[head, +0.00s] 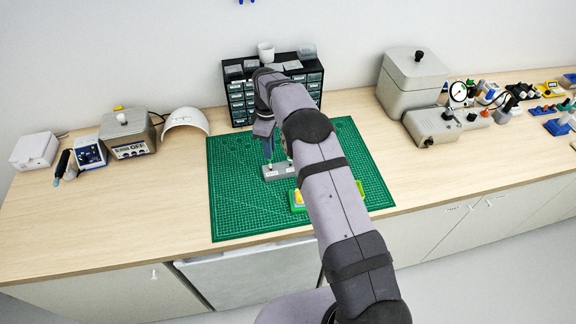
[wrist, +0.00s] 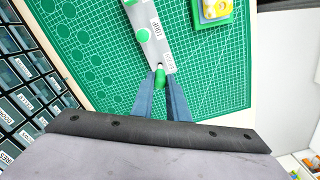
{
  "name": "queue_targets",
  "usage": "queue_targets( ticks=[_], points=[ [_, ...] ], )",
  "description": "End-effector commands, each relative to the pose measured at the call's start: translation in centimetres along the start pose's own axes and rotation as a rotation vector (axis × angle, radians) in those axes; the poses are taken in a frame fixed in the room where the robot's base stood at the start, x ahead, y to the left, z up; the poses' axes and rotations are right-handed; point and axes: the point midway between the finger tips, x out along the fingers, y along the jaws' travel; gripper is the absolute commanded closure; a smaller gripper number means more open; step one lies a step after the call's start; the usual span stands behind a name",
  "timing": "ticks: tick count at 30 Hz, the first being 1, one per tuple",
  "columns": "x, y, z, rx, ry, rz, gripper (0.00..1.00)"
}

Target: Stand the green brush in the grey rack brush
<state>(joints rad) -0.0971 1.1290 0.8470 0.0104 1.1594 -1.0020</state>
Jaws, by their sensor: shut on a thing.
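The grey rack (wrist: 153,43) lies on the green cutting mat, with white labels along its top; it also shows in the head view (head: 280,173). My gripper (wrist: 160,76) is shut on the green brush (wrist: 159,77), which I see nearly end-on between the fingertips. The brush is over the labelled end of the rack in the wrist view. Its lower end is hidden, so I cannot tell whether it is in a hole or above it. Other green-topped pieces (wrist: 142,35) stand in the rack. In the head view my gripper (head: 268,158) is at the rack's left end, partly hidden by my arm.
The green mat (head: 235,215) is mostly clear around the rack. A green tray with a yellow piece (head: 298,198) sits in front of the rack. A black drawer cabinet (head: 236,93) stands close behind. A white curved shell (head: 186,123) is to the left.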

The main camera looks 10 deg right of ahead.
Motion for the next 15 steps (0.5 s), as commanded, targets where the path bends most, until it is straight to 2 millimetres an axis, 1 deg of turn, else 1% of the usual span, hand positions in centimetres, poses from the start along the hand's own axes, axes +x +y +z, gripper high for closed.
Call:
queue_targets(
  ticks=[15],
  points=[
    [0.93, 0.00, 0.01, 0.000, 0.000, 0.000, 1.00]
  ],
)
